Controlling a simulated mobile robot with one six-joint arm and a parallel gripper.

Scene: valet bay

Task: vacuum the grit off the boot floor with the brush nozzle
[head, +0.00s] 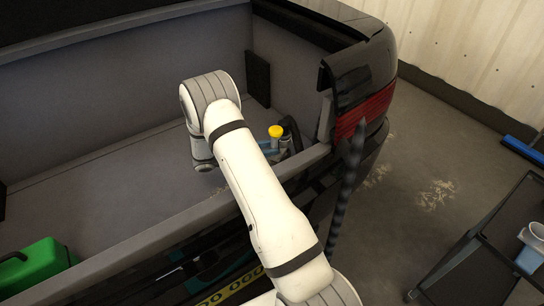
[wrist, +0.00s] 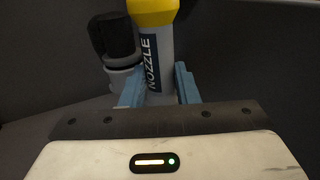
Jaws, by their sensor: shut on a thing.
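The brush nozzle has a yellow top (head: 275,131) and stands upright at the right end of the boot in the head view. In the wrist view the nozzle (wrist: 155,55) shows a pale body lettered "NOZZLE". My gripper (wrist: 159,88) is shut on it, one blue finger on each side of the body. In the head view my gripper (head: 270,147) is partly hidden by my arm. The boot floor (head: 110,185) is grey. The nozzle's lower end is hidden.
A dark ribbed hose (head: 346,190) hangs outside the boot's right corner. A green case (head: 35,266) is at lower left. A dark cart (head: 485,240) with a pale cup stands at right. Pale debris (head: 437,193) lies on the ground outside. The boot sill (head: 170,235) runs beneath my arm.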

